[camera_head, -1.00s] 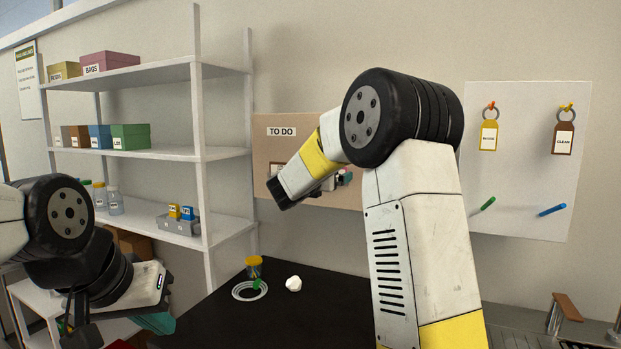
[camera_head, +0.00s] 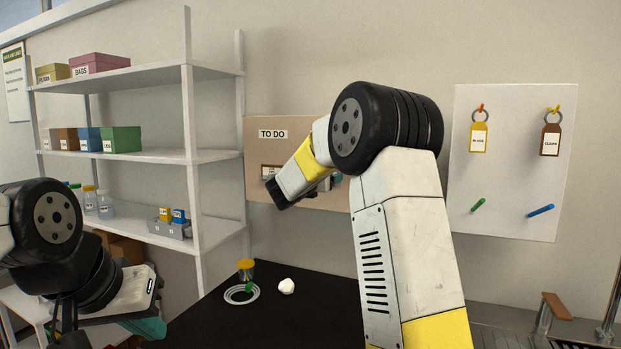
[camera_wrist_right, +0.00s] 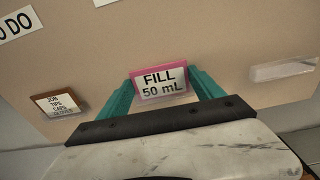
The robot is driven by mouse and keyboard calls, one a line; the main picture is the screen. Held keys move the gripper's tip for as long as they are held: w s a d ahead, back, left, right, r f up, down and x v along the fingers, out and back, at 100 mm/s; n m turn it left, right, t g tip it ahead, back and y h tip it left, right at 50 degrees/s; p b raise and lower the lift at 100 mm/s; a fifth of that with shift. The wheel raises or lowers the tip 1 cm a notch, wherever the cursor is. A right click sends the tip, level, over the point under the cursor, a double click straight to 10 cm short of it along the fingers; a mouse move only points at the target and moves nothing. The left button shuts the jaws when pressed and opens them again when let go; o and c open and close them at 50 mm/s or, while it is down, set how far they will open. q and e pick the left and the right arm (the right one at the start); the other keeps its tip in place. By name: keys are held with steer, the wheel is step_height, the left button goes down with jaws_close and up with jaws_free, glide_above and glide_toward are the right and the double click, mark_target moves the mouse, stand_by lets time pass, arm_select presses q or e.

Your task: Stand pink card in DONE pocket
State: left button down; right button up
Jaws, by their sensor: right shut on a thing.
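The pink-edged card (camera_wrist_right: 161,82), reading "FILL 50 mL", is between the teal fingers of my right gripper (camera_wrist_right: 160,90), which is shut on it. It is in front of the tan board (camera_wrist_right: 215,45), its face toward the wrist camera; I cannot tell whether it touches the board. A clear pocket (camera_wrist_right: 283,70) on the board, right of the card, looks empty. No DONE label is readable. In the head view my right arm covers the board's right part. My left gripper (camera_head: 150,328) is low at the left; its jaw state is unclear.
A brown-edged card (camera_wrist_right: 60,103) sits left of the pink card, below the TO DO label (camera_head: 273,134). A white shelf unit (camera_head: 215,158) stands left. A yellow-topped cup (camera_head: 246,270) and a white lump (camera_head: 286,286) are on the dark table (camera_head: 300,325). A white pegboard (camera_head: 515,195) hangs right.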

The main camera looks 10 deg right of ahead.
steer(key=c, duration=1)
steer(key=shift+c, duration=0.2)
steer(key=shift+r, duration=0.35)
steer(key=shift+r, duration=1.6)
